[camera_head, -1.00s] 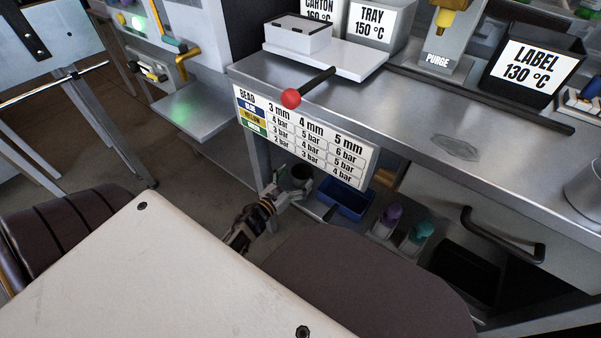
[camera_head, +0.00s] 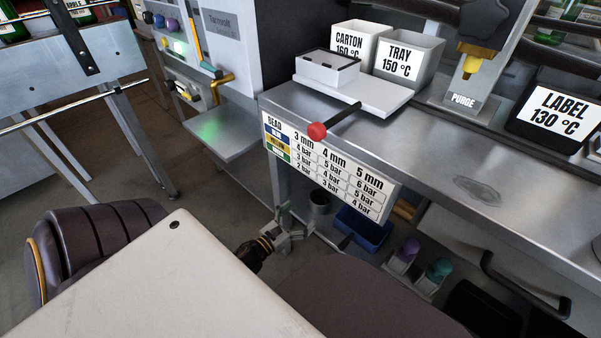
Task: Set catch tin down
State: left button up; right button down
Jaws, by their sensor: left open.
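The catch tin, seemingly the dark grey open cylinder (camera_head: 320,203), stands upright low under the metal bench, below the bead chart. My left gripper (camera_head: 296,222) is open just to the left of and in front of the tin. A small gap seems to separate its fingers from the tin. The tin's base is hard to see in the shadow. My right gripper is not in view.
A blue bin (camera_head: 363,229) sits right of the tin, with purple-capped (camera_head: 408,252) and teal-capped (camera_head: 438,270) bottles farther right. The bench (camera_head: 420,150) overhangs this space, and the bead chart (camera_head: 328,165) hangs from its front edge. Open floor lies to the left.

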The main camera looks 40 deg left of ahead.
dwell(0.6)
pick_arm(q)
jog(key=n+y, duration=0.1)
jog(key=n, duration=0.3)
jog(key=n+g+y, duration=0.1)
jog(key=n, duration=0.3)
jog(key=w+d+f+n+g+y, duration=0.1)
jog(key=n, duration=0.4)
jog(key=s+d+f+n+g+h, duration=0.3)
jog(key=s+d+n, duration=0.3)
jog(key=d+n, duration=0.4)
jog(key=s+d+f+n+g+h, duration=0.3)
jog(key=s+d+n+g, duration=0.2)
jog(key=d+n, duration=0.6)
jog(key=shift+s+d+n+g, duration=0.15)
jog(key=shift+s+n+g, duration=0.2)
jog(key=shift+n+g, duration=0.4)
